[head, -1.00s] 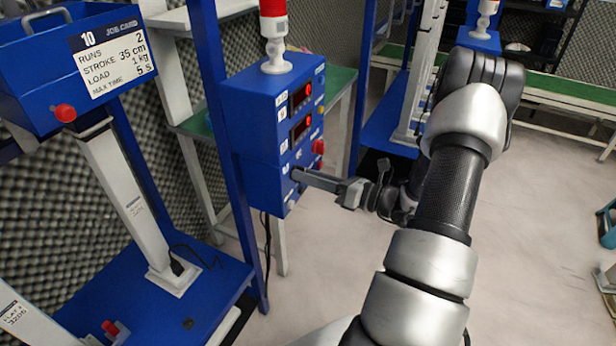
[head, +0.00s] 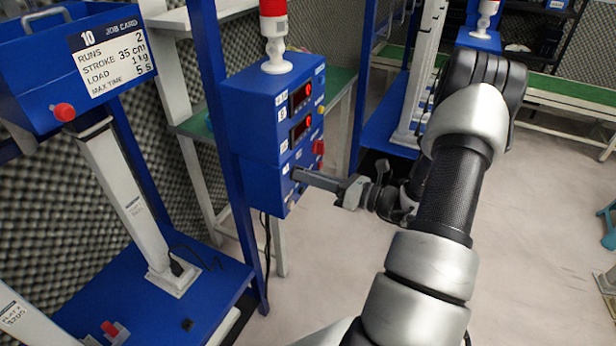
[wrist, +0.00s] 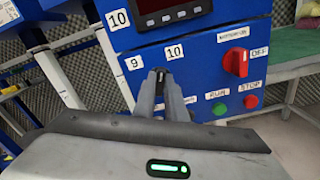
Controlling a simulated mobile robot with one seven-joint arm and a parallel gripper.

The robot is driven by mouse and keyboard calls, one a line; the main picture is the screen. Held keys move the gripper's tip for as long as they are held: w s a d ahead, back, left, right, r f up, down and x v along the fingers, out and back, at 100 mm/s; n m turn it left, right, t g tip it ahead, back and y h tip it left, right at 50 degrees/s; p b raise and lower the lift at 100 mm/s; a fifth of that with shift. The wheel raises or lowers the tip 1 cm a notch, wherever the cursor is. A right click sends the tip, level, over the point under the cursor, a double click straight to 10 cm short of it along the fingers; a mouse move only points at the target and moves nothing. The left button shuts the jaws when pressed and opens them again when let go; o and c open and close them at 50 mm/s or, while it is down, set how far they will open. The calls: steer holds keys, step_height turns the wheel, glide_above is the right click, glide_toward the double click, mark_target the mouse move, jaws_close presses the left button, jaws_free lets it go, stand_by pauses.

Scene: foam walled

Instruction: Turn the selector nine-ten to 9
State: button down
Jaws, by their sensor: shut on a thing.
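The blue control box (head: 258,115) stands left of my arm in the head view. In the wrist view the selector nine-ten (wrist: 159,74) is a small dark knob on the front of the box. The label 9 (wrist: 132,63) is at its upper left and the label 10 (wrist: 174,52) at its upper right. My gripper (wrist: 162,80) is shut on the selector, and its fingers hide most of the knob. Which label the knob points at is hard to tell. In the head view my gripper (head: 298,175) reaches the lower front of the box.
A red rotary switch (wrist: 236,62), a green button (wrist: 219,109) and a red button (wrist: 251,101) are to the right of the selector. A display (wrist: 174,14) is above. A red-topped beacon (head: 274,35) stands on the box. A job card (head: 112,58) hangs at left.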

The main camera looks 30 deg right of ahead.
steer(key=n+b, duration=0.4)
steer(key=n, duration=0.6)
steer(key=shift+s+a+f+n+b, duration=0.1)
steer(key=shift+n+b, duration=0.2)
steer(key=shift+b, duration=0.1)
stand_by(0.3)
steer(key=c, duration=1.8)
jaws_free()
steer(key=p+v, duration=0.2)
steer(key=v, duration=1.5)
steer(key=shift+s, duration=0.2)
